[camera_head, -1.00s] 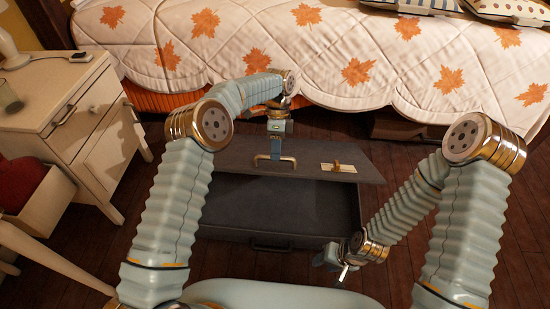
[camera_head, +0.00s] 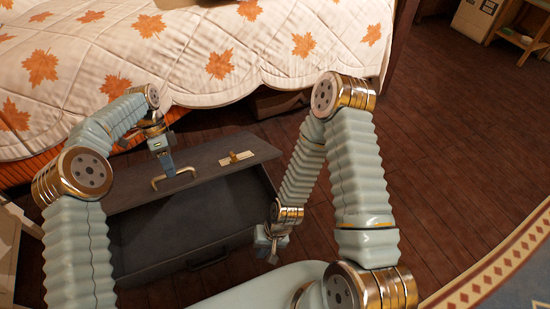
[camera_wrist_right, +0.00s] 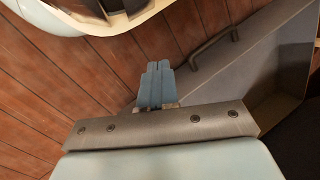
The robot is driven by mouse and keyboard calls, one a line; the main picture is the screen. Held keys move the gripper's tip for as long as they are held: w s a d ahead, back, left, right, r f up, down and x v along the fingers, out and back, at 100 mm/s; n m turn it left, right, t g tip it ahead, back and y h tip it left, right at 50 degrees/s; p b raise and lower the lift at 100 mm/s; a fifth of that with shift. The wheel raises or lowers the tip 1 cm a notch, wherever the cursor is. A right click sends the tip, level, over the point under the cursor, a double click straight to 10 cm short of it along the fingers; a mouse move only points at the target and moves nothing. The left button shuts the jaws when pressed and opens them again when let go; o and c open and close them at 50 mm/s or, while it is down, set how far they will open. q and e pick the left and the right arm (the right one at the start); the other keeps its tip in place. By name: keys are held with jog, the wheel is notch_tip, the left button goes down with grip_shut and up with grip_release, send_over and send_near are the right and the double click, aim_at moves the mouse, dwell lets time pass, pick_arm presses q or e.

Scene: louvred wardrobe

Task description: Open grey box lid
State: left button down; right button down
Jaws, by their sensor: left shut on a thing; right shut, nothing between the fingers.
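The grey box (camera_head: 185,228) lies open on the floor by the bed, its dark inside in view. Its lid (camera_head: 215,157) is up along the far side, with a handle (camera_head: 155,184) and a pale latch plate (camera_head: 238,158). My left gripper (camera_head: 168,170) is shut on the lid handle. My right gripper (camera_head: 272,250) is shut and empty beside the box's near right corner. In the right wrist view its closed fingers (camera_wrist_right: 157,85) are near the box's front handle (camera_wrist_right: 213,45), and the box wall (camera_wrist_right: 250,50) shows at right.
The bed with a leaf-patterned quilt (camera_head: 220,65) stands close behind the lid. Bare wooden floor (camera_head: 440,130) is clear at right. A patterned rug (camera_head: 500,275) lies at lower right, and a cardboard box (camera_head: 475,18) stands at the far right.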

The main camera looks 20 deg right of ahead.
jog(key=w+a+f+m+g+y, duration=0.2)
jog(key=w+f+m+y, duration=0.2)
jog(key=m, duration=0.5)
jog(key=w+d+r+m+t+y, duration=0.2)
jog(key=w+d+m+y, duration=0.2)
jog(key=w+m+y, duration=0.45)
jog(key=w+d+r+m+t+y, duration=0.1)
jog(key=d+r+m+t+y, duration=0.1)
jog(key=d+m+t, duration=0.7)
jog(key=w+d+r+m+t+y, duration=0.1)
jog(key=d+r+m+t+y, duration=0.25)
jog(key=d, duration=1.05)
jog(key=w+a+r+n, duration=0.1)
jog(key=w+a+r, duration=0.4)
jog(key=a+r, duration=0.2)
jog(key=shift+w+r, duration=0.25)
jog(key=shift+r, duration=0.45)
